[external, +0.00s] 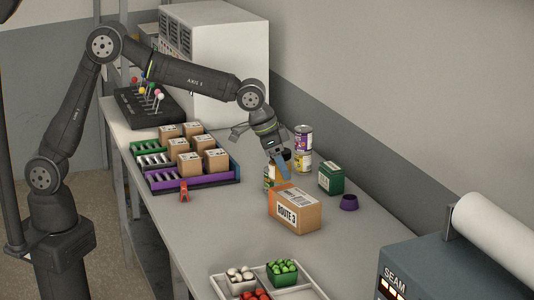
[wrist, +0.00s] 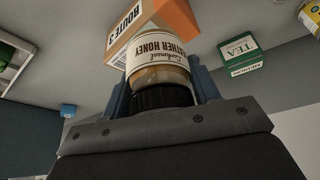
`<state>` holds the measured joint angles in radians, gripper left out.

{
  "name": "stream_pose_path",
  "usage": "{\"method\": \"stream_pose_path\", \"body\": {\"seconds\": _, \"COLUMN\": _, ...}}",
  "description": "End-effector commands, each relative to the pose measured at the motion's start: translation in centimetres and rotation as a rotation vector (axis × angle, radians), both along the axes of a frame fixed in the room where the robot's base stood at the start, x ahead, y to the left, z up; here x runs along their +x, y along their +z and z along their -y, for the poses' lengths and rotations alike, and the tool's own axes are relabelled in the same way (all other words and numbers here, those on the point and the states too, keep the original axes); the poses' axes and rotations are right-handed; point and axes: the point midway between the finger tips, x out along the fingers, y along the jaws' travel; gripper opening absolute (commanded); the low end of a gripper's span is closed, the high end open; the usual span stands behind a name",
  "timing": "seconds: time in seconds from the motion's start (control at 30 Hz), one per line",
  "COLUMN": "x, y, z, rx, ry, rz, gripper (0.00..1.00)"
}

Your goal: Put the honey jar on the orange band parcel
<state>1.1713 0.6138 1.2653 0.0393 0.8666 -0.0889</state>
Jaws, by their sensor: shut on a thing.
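My gripper (external: 284,170) reaches down just behind the left part of the orange band parcel (external: 296,214), a box with a ROUTE 3 label. In the wrist view my blue fingers (wrist: 162,95) are shut on the honey jar (wrist: 158,54) from both sides. Its dark lid faces my palm and its heather honey label reads upside down. The jar's far end overlaps the parcel (wrist: 128,42) in that view. I cannot tell whether jar and parcel touch. In the external view my fingers partly hide small jars, and I cannot tell the held one apart.
A green tea box (external: 331,179) and a purple cup (external: 349,203) stand right of the parcel. Cans (external: 303,138) stand behind. Small boxes sit in coloured trays (external: 195,182) at left, with a red clip (external: 184,192) in front. A divided produce tray (external: 222,286) lies nearest.

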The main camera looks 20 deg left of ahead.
Motion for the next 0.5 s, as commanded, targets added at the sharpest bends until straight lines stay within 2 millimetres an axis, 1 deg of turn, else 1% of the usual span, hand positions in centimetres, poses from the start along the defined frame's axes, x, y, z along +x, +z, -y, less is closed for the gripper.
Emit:
{"method": "stream_pose_path", "body": {"seconds": 0.1, "x": 0.0, "y": -1.9, "z": -0.1, "rx": 0.004, "ry": 0.000, "rz": -0.001, "gripper": 0.22}}
{"method": "stream_pose_path", "body": {"seconds": 0.2, "x": 0.0, "y": -3.1, "z": 0.0, "rx": 0.002, "ry": 0.000, "rz": -0.001, "gripper": 0.22}}
{"method": "stream_pose_path", "body": {"seconds": 0.5, "x": 0.0, "y": -3.4, "z": 0.0, "rx": 0.000, "ry": 0.001, "rz": 0.000, "gripper": 0.22}}
